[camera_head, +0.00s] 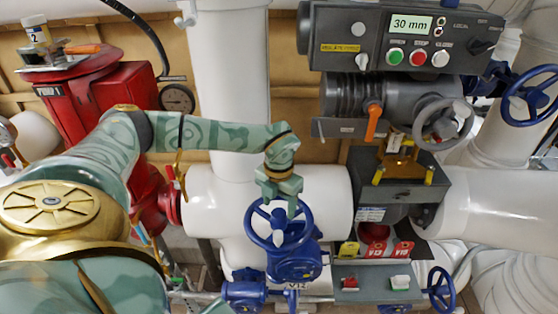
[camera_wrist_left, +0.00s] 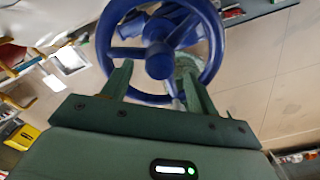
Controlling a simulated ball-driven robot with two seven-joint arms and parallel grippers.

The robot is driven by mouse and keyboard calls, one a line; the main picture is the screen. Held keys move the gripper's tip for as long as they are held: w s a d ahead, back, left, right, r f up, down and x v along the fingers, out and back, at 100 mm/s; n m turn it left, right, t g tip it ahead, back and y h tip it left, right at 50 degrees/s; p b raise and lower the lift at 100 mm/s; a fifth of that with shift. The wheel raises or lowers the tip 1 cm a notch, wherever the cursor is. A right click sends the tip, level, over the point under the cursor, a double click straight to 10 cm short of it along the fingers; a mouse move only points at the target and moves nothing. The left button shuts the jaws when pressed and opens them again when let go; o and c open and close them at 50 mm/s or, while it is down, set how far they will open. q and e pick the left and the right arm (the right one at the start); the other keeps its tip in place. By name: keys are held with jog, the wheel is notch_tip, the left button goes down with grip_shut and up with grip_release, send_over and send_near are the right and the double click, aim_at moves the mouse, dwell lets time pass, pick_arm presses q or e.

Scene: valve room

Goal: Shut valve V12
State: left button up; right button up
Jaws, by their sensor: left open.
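Valve V12 (camera_head: 293,266) is a blue valve with a spoked blue handwheel (camera_head: 248,224) at the lower middle of the head view. A tag reading V12 shows below it. The handwheel fills the top middle of the left wrist view (camera_wrist_left: 160,66). My left gripper (camera_head: 280,207) is over the wheel's upper part in the head view. In the left wrist view its two green fingers are apart and point at the wheel, one on each side of the hub. I cannot tell whether they touch the rim or spokes. My right gripper is not in view.
A grey control box (camera_head: 400,38) showing 30 mm and a grey actuator (camera_head: 345,100) with an orange lever (camera_head: 373,122) are at upper right. A red pump unit (camera_head: 95,100) is at left. White pipes (camera_head: 228,80) run behind the valve. Other blue handwheels (camera_head: 530,95) are at right.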

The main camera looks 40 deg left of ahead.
pick_arm(q)
notch_tip(320, 180, up, 14)
dwell(0.6)
